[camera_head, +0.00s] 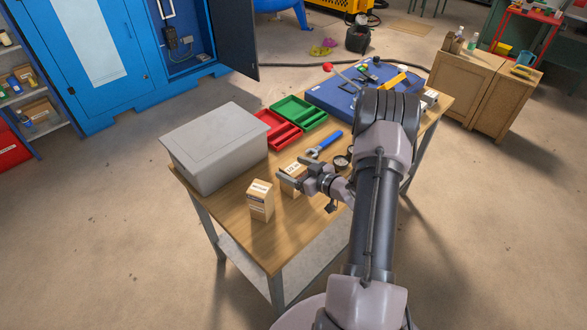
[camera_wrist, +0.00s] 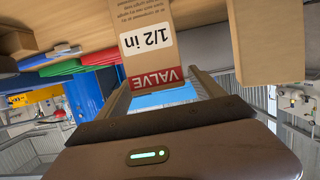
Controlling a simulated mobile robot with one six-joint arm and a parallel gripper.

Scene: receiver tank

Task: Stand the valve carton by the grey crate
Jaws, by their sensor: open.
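The valve carton (camera_head: 294,168) is a small tan box on the wooden table, partly hidden by my gripper in the head view. In the wrist view the valve carton (camera_wrist: 150,45) shows a white "1/2 in" label and a red "VALVE" band, upside down in the picture. My gripper (camera_wrist: 162,88) is open, with a finger on each side of the carton's red-banded end. I cannot tell whether the fingers touch it. In the head view my gripper (camera_head: 294,173) is at the carton. The grey crate (camera_head: 215,148), lidded, stands to the left on the table.
A second tan carton (camera_head: 260,200) stands left of my gripper near the table's front edge. A red tray (camera_head: 283,133), a green tray (camera_head: 298,112), a blue-handled wrench (camera_head: 324,145) and a blue case (camera_head: 335,98) lie behind. Bare tabletop shows in front of the crate.

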